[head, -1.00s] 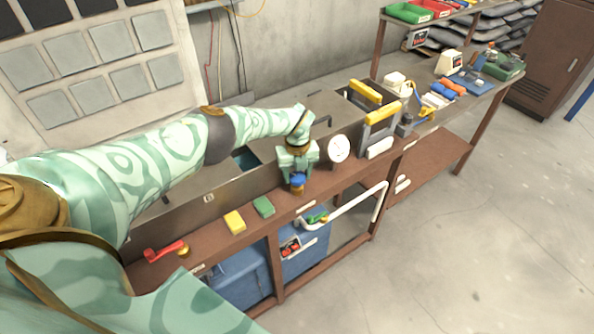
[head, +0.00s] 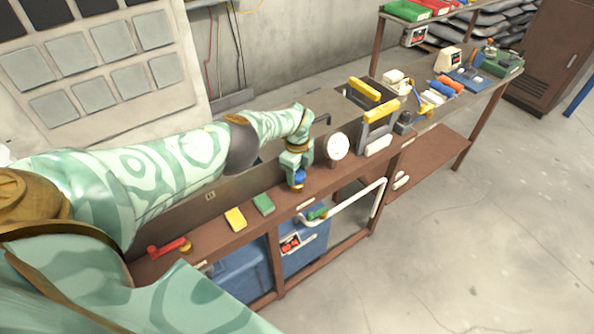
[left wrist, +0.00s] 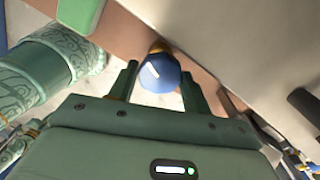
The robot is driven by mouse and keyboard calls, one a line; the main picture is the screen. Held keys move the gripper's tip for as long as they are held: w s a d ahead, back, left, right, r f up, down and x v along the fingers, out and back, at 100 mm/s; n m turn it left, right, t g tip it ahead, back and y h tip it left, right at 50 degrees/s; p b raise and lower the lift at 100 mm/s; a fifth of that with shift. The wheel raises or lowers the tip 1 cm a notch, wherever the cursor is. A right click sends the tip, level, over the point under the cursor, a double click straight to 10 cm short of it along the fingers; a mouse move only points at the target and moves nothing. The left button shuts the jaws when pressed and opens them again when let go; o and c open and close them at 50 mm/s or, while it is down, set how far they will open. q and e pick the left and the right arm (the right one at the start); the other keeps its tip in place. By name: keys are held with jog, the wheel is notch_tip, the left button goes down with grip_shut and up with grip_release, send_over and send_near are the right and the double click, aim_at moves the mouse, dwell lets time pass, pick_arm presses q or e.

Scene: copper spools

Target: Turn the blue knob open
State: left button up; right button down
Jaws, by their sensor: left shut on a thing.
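The blue knob (head: 299,180) is at the front edge of the brown bench, just right of the green block. My left gripper (head: 298,172) comes down on it from above and is shut on it. In the left wrist view the blue knob (left wrist: 160,74) sits between the two fingers, with a white mark on its top and a brass part behind it. The gripper hides part of the knob in the head view. My right gripper is not in view.
A yellow block (head: 235,219) and a green block (head: 263,204) lie left of the knob. A red-handled valve (head: 170,247) is farther left. A round white gauge (head: 337,147) stands close on the right, before a yellow-handled carrier (head: 380,112). Blue bins sit below.

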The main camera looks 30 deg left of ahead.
aim_at(297, 173)
pick_arm(q)
jog(key=shift+w+r, duration=0.1)
dwell(0.5)
jog(key=o, duration=1)
jog(key=shift+c, duration=0.2)
notch_tip(297, 173, up, 16)
jog(key=p, duration=1.4)
jog(key=shift+r+p, duration=0.15)
jog(key=shift+p, duration=0.15)
